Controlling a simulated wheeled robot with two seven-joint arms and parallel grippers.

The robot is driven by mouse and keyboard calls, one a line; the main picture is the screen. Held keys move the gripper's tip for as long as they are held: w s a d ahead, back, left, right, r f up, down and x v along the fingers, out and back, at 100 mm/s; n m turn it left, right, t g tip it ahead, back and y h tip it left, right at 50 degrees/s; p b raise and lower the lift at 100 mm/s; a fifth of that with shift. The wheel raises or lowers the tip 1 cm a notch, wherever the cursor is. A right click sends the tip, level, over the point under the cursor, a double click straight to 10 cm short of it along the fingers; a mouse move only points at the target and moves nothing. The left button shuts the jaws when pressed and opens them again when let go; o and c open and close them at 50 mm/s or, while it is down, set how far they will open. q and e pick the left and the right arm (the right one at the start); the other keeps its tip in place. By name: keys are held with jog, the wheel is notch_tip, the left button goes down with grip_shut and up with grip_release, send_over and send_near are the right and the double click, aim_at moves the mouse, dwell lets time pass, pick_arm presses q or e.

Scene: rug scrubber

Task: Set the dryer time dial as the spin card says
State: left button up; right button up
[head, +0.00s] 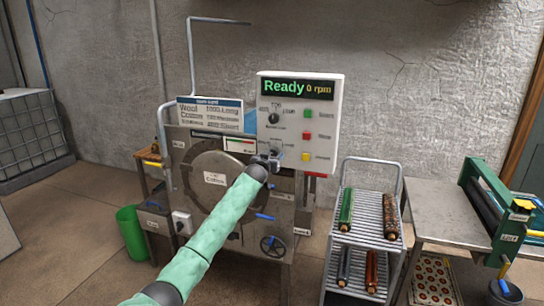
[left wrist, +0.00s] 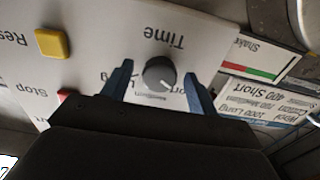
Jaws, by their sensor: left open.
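The grey time dial (left wrist: 159,73) sits on the white control panel, upside down in the left wrist view under the word "Time". Its pale pointer mark faces down and right in that view. My left gripper (left wrist: 158,88) is open, its blue fingers on either side of the dial; I cannot tell whether they touch it. In the head view the left gripper (head: 268,161) is at the panel's lower part and mostly hides the dial. The spin card (head: 210,111) stands left of the panel. It also shows in the left wrist view (left wrist: 252,107), with lines including "1000 Long" and "400 Short".
The panel display (head: 297,88) reads "Ready 0 rpm". Green (head: 307,114), red (head: 307,135) and yellow (head: 306,156) buttons line the panel's right side. Another dial (head: 273,118) sits above my gripper. A rack cart (head: 348,237) with rolls stands right, a green bin (head: 131,232) left.

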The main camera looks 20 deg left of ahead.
pick_arm(q)
jog(key=c, duration=1)
pick_arm(e)
jog(key=shift+d, duration=0.1)
pick_arm(q)
jog(key=shift+m, duration=0.4)
pick_arm(e)
jog(key=shift+w, duration=0.15)
pick_arm(q)
jog(key=shift+m+b, duration=0.5)
jog(key=shift+m, duration=0.5)
jog(key=shift+a+m+b, duration=0.1)
jog(key=shift+m+b, duration=0.3)
jog(key=shift+m, duration=4.2)
pick_arm(e)
jog(key=shift+w+a+r, duration=0.55)
jog(key=shift+a+r, duration=0.05)
jog(key=shift+r, duration=0.25)
jog(key=shift+w+a+r, duration=0.5)
jog(key=shift+a+r, duration=0.1)
jog(key=shift+r, duration=0.2)
